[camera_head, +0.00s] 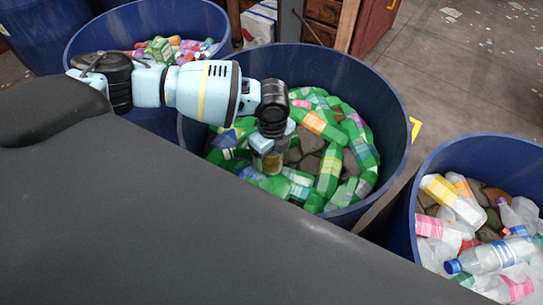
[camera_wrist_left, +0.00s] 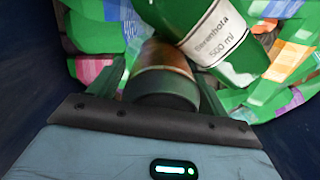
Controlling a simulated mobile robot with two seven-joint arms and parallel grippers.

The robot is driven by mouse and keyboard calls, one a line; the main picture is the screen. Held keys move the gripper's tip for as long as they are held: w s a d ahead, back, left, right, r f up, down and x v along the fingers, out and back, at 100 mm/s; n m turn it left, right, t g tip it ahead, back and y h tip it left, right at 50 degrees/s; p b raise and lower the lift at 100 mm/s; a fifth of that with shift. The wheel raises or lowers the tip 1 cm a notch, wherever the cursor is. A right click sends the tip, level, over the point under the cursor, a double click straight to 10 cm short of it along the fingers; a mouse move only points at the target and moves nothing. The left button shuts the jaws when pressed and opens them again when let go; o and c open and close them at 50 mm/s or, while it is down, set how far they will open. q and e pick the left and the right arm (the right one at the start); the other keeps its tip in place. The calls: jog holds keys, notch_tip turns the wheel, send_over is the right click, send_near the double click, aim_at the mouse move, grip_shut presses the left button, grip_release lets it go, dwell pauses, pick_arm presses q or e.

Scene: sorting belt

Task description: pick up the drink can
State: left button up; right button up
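My left gripper (camera_head: 268,143) reaches down into the middle blue bin of green bottles. In the left wrist view its two fingers (camera_wrist_left: 163,85) stand on either side of a short can (camera_wrist_left: 166,62) and appear closed on it. The can has a brownish side and a dark greenish end facing my palm. It also shows below the gripper in the head view (camera_head: 268,162), just over the bottles and partly covered by the fingers. Whether it touches the bottles cannot be told. My right gripper is out of view.
The middle bin (camera_head: 390,120) holds several green bottles (camera_head: 328,170); one (camera_wrist_left: 215,35) lies right by the can. Bin walls surround my gripper.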

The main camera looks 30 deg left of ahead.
pick_arm(q)
jog(key=c, duration=0.8)
notch_tip(320, 180, up, 10)
jog(key=shift+r+p, duration=0.1)
jog(key=shift+p, duration=0.25)
